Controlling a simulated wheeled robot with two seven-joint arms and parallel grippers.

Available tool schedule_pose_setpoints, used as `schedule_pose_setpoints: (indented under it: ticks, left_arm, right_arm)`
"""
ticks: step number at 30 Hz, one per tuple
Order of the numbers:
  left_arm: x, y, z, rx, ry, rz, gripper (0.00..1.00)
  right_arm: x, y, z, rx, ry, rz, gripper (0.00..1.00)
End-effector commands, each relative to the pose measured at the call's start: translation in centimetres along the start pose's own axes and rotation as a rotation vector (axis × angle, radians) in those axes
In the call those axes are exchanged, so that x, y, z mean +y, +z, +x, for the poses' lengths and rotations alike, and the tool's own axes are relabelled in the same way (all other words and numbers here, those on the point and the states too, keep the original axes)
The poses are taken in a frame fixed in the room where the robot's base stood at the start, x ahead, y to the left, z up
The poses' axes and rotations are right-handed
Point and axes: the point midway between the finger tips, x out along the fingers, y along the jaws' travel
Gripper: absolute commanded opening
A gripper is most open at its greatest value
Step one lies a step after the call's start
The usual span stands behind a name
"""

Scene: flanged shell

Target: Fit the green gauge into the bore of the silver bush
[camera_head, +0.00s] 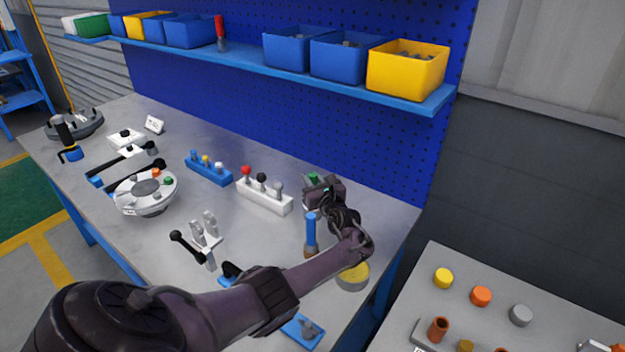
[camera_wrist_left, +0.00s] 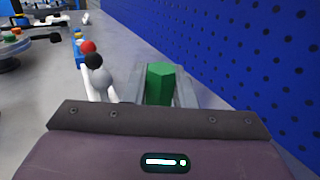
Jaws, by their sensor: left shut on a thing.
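My left gripper (camera_head: 318,190) is above the bench, just beyond the right end of a white rack. It is shut on the green gauge (camera_wrist_left: 160,83), which shows as a green hexagonal head between the two fingers in the left wrist view. In the head view only a bit of the green gauge (camera_head: 313,177) shows beside the jaws. Its lower end is hidden. The round flanged shell (camera_head: 130,196) lies to the left on the bench, with orange and green plugs around its grey middle. I cannot single out the silver bush or its bore. My right gripper is not in view.
The white rack (camera_head: 264,196) holds red, black and grey knobbed pieces. A blue rack (camera_head: 208,168) is left of it. A blue-handled tool (camera_head: 311,230) and a yellow-topped round piece (camera_head: 353,276) stand near my arm. The blue pegboard (camera_head: 300,120) rises behind.

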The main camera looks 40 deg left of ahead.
Motion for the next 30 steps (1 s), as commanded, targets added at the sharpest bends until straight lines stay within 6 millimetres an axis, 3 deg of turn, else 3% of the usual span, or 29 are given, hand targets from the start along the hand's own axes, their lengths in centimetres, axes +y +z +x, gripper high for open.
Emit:
schedule_pose_setpoints:
  ticks: [30]
  left_arm:
    - [-0.01, 0.2, 0.02, -0.002, 0.0, -0.001, 0.0]
  right_arm:
    - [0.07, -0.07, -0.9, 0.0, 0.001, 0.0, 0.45]
